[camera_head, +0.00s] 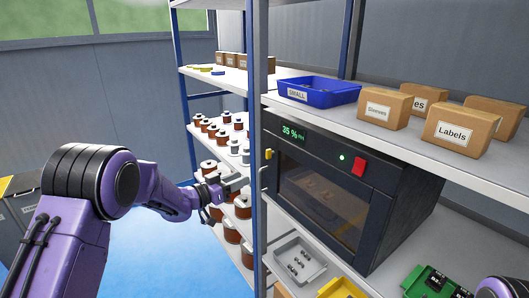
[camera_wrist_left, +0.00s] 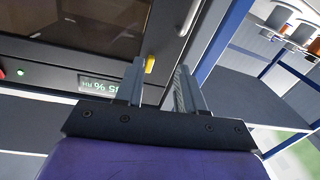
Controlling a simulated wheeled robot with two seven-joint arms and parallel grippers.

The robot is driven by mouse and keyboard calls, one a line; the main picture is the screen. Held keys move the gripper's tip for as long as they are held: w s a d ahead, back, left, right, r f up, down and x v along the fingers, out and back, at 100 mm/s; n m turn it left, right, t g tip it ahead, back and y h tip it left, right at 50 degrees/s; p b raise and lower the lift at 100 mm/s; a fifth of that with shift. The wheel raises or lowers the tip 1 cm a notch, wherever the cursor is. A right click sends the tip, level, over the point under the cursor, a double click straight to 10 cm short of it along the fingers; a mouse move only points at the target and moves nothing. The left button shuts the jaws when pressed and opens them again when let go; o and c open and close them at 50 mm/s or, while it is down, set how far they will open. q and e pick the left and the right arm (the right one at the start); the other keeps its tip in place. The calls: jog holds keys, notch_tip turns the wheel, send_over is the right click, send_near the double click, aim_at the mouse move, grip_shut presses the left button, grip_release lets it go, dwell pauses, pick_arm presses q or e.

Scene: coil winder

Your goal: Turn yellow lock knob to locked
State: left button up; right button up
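The yellow lock knob (camera_head: 268,154) is on the left front edge of the dark cabinet (camera_head: 345,190), beside its glass door. In the left wrist view the knob (camera_wrist_left: 150,64) shows just beyond the finger gap, nearer the left finger. I cannot tell whether it is touched or at which setting it stands. My left gripper (camera_head: 238,184) is open and empty, left of the cabinet front near the blue post; its two spread fingers show in the left wrist view (camera_wrist_left: 160,68). My right gripper is not in view; only a bit of my right arm shows at the bottom right.
A blue shelf post (camera_head: 256,110) stands beside my left gripper. A silver door handle (camera_wrist_left: 190,18) is close to the knob. The cabinet has a green display (camera_head: 293,133) and a red switch (camera_head: 359,166). Copper spools (camera_head: 232,232) fill the shelves behind; a grey tray (camera_head: 312,268) sits below.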

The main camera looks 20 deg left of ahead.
pick_arm(q)
notch_tip(320, 180, up, 6)
jog(key=w+m+h, duration=0.1)
jog(key=m+h, duration=0.1)
jog(key=m, duration=0.1)
jog(key=shift+g, duration=0.4)
jog(key=p+x, duration=0.3)
jog(key=x, duration=0.7)
jog(key=shift+w+a+p, duration=0.1)
jog(key=shift+a+p, duration=0.05)
jog(key=shift+p, duration=0.2)
grip_shut()
